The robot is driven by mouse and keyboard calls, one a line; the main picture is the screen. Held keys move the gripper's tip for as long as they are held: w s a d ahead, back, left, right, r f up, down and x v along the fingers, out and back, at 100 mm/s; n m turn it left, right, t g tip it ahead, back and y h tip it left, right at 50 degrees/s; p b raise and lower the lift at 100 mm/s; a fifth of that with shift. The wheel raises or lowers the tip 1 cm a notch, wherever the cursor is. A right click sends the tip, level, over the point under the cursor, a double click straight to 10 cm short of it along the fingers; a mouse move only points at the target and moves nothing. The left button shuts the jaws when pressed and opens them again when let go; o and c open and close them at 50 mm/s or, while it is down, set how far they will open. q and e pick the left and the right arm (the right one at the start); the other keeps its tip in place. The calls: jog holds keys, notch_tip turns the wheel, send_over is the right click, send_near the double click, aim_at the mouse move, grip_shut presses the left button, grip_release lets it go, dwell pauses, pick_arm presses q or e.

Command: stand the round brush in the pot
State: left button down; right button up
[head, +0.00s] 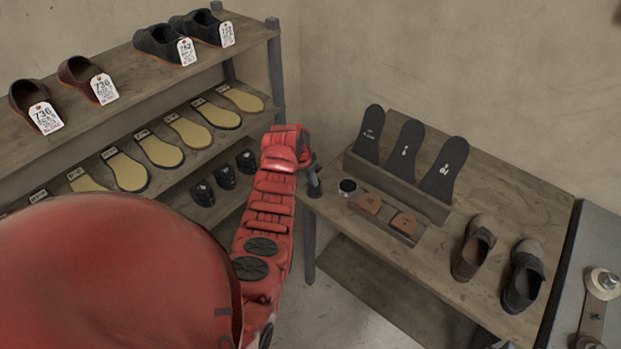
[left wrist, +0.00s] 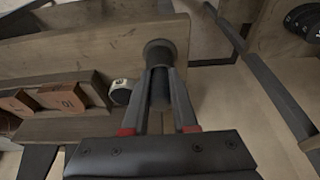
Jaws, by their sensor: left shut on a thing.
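My left gripper (head: 312,172) points down over the left corner of the workbench. It also shows in the left wrist view (left wrist: 161,78), with its fingers shut on a dark, round-bodied thing that looks like the round brush (left wrist: 158,50). Its wide dark end shows past the fingertips; its bristles cannot be made out. I cannot tell whether it touches the bench. A small round pot (head: 347,187) with a pale rim and dark top stands on the bench just right of the gripper. It shows left of the fingers in the left wrist view (left wrist: 122,91). My right gripper is not in view.
A shelf (head: 130,64) with shoes and soles stands at left. A grey machine surface (head: 597,235) is at right.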

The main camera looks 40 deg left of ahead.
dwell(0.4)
pick_arm(q)
jog(key=c, duration=0.6)
grip_release()
jog(key=shift+s, duration=0.1)
jog(key=shift+r, duration=0.15)
jog(key=shift+s+a+r+b, duration=0.15)
jog(key=shift+r+b, duration=0.2)
jog(key=shift+r, duration=0.25)
jog(key=shift+p+v, duration=0.9)
jog(key=shift+v, duration=7)
